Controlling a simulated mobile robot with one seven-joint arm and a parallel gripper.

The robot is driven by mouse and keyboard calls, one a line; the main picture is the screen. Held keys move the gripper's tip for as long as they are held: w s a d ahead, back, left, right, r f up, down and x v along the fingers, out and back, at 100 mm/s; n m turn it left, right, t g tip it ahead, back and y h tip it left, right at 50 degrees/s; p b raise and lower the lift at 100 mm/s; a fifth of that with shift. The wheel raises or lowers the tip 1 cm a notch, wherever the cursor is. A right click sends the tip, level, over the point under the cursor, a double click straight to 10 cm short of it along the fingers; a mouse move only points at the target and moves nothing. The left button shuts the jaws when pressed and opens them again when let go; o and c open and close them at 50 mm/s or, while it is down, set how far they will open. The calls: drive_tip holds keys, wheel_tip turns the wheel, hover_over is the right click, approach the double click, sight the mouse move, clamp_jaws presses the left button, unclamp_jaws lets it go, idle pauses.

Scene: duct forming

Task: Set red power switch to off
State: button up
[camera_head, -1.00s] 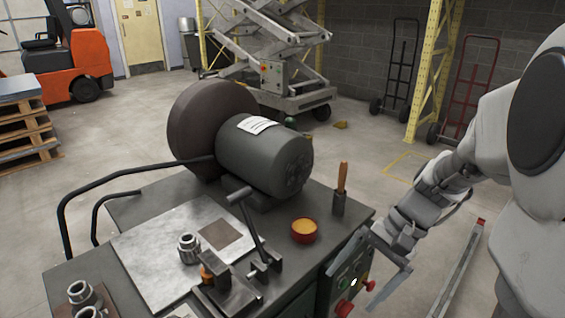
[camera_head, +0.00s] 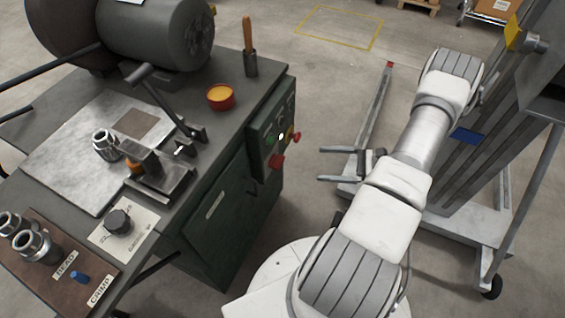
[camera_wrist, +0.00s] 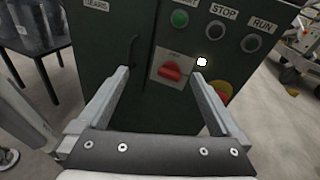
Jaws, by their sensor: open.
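The red power switch (camera_wrist: 171,72) sits on a light plate on the green control panel, in the wrist view between and beyond my fingertips. It also shows in the head view (camera_head: 277,162) on the machine's right side, low on the panel. Its lettering is too small to read, so its setting cannot be told. My gripper (camera_head: 320,163) is open and empty, its fingers pointing left toward the panel with a gap before it. In the wrist view both fingers (camera_wrist: 160,78) are spread to either side of the switch, apart from it.
Above the switch are a green button (camera_wrist: 180,18) and dark buttons labelled STOP and RUN. A red knob on yellow (camera_wrist: 221,90) is close to the right finger. A lift frame (camera_head: 480,215) stands right of my arm.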

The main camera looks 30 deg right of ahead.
sight(282, 163)
drive_tip(key=s+d+f+m+t+h, duration=0.25)
drive_tip(key=f+m+t, duration=0.2)
drive_tip(key=f, duration=0.25)
drive_tip(key=x, duration=0.5)
drive_tip(key=b+x, duration=0.1)
drive_tip(key=x, duration=0.5)
drive_tip(key=s+a+b+x, duration=0.1)
drive_tip(key=x, duration=0.5)
drive_tip(key=shift+w+a, duration=0.1)
drive_tip(key=shift+w, duration=0.05)
drive_tip(key=c, duration=1.4)
